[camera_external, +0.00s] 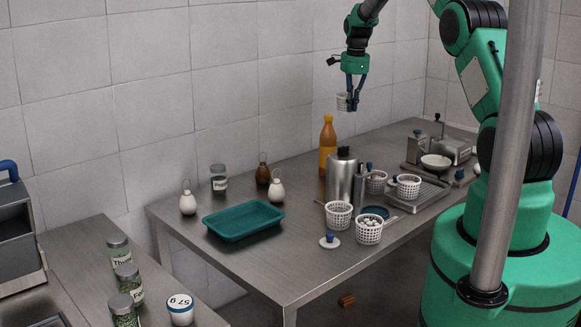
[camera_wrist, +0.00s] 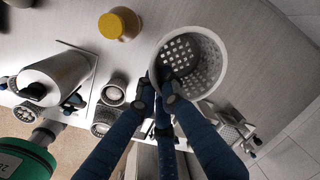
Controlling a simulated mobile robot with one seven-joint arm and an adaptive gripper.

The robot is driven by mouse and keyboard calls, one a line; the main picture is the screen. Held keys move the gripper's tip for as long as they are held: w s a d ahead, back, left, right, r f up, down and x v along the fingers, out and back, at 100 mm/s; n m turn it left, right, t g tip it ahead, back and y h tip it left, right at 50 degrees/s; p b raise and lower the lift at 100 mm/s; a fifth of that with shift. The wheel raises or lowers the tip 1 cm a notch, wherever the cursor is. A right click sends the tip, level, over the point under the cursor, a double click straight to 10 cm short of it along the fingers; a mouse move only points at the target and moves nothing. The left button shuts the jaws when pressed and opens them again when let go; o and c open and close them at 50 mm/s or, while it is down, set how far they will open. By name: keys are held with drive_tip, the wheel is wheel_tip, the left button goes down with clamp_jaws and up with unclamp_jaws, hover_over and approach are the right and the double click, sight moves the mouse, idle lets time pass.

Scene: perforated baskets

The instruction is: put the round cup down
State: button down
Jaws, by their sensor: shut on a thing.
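A white perforated round cup (camera_external: 342,102) is held in the air above the back of the steel table, in the external view. It also shows large in the wrist view (camera_wrist: 209,62), where I look down into it and its inside looks empty. My gripper (camera_external: 354,108) points down and is shut on the cup's near wall; the dark blue fingers (camera_wrist: 165,88) pinch its rim in the wrist view. The cup hangs apart from the table, behind and above the orange bottle. Part of its wall is hidden by the fingers.
On the table (camera_external: 310,262) stand an orange bottle (camera_external: 327,148), a steel flask (camera_external: 341,178), several white perforated baskets, one (camera_external: 369,230) filled with pale pieces, and a teal tray (camera_external: 243,221).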

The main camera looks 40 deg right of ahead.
wheel_tip(320, 180, down, 12)
drive_tip(key=d, duration=0.2)
drive_tip(key=shift+d+m, duration=0.3)
drive_tip(key=shift+m, duration=0.1)
drive_tip(key=shift+w, duration=0.1)
drive_tip(key=shift+f, duration=3.05)
drive_tip(key=shift+f, duration=0.1)
drive_tip(key=shift+f+p, duration=0.35)
drive_tip(key=shift+f, duration=1.4)
drive_tip(key=shift+f, duration=0.15)
